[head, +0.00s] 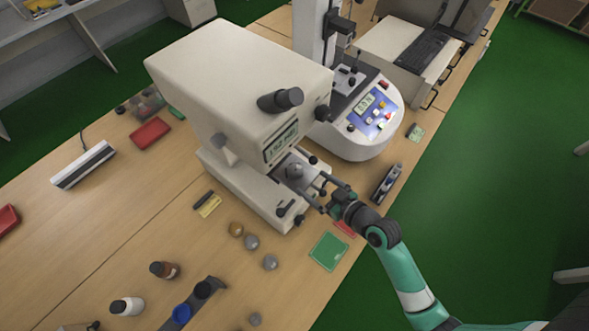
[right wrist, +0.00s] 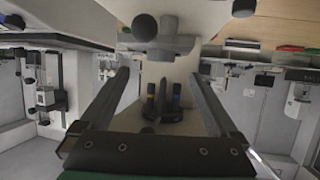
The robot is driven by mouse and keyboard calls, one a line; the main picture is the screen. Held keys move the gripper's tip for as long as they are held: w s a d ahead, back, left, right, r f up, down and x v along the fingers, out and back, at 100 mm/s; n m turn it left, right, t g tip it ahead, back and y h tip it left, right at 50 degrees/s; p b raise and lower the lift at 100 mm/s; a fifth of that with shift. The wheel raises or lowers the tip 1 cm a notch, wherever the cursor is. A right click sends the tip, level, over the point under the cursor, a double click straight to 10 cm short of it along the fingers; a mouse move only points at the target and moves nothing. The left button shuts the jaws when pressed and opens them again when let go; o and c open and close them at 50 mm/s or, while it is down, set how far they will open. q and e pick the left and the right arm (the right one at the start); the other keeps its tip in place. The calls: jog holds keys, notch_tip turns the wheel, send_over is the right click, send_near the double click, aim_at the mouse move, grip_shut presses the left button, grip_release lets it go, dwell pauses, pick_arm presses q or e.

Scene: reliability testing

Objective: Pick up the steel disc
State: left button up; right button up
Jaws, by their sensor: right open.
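My right gripper (head: 316,190) is open at the front of the cream bench tester (head: 243,88), beside its stage. A small round grey piece (head: 294,171) sits on that stage, just beyond the fingertips; I cannot tell whether it is a loose disc. Two grey, steel-looking discs (head: 252,242) (head: 270,262) lie on the table in front of the tester, and another grey one (head: 255,319) lies nearer the bottom edge. A brass-coloured disc (head: 236,229) is beside them. In the right wrist view the fingers (right wrist: 160,80) are spread, with nothing clearly held. My left gripper is not in view.
A green pad (head: 329,251) lies below the right gripper. A white instrument with a keypad (head: 366,122) stands behind the gripper to the right. Green floor borders the table's right edge.

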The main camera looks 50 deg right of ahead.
aim_at(298, 173)
jog(key=x, duration=0.6)
jog(key=shift+w+a+b, duration=0.1)
jog(key=shift+w+b, duration=0.25)
jog(key=shift+w, duration=0.05)
grip_shut()
